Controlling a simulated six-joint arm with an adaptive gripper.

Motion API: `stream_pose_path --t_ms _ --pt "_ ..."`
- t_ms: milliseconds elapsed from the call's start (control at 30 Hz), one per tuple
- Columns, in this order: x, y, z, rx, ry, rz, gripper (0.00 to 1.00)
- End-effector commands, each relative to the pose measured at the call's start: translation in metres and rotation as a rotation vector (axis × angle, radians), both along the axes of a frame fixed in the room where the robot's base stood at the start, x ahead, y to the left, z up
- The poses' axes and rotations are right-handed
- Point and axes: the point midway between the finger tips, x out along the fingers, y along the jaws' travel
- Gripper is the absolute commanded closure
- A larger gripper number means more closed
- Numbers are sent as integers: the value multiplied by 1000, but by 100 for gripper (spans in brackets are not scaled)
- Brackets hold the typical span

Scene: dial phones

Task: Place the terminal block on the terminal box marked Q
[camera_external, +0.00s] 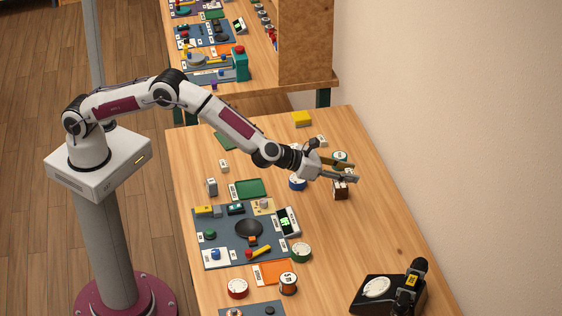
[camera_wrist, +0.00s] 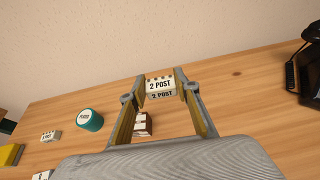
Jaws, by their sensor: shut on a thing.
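My gripper (camera_external: 354,171) is over the right side of the table, its fingers pointing right. In the wrist view my gripper (camera_wrist: 160,87) is shut on a white terminal block (camera_wrist: 160,84) lettered "2 POST", held between the fingertips. A small brown box (camera_wrist: 143,124) with pale marks shows between the fingers, beyond them on the table. In the external view a brown box (camera_external: 340,191) stands just below the gripper. I cannot read a Q on it or on any other box. The held block is hard to make out in the external view.
A teal spool (camera_wrist: 89,120), a small white block (camera_wrist: 50,136) and a yellow block (camera_external: 301,118) stand nearby. A black dial phone (camera_external: 377,288) is at the front right. A blue-grey mat (camera_external: 215,250) with parts lies left. The wall (camera_external: 420,120) borders the right.

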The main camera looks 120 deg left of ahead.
Motion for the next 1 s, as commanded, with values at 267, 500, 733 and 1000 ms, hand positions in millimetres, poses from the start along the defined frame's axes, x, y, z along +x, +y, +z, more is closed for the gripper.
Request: stream_pose_path --t_ms 267,500,733,1000 --pt "-59 64 26 1 1 99 83" --pt "-117 102 34 0 3 190 83" --pt "-173 127 36 0 3 273 83" --pt "-238 141 31 -1 2 364 83"
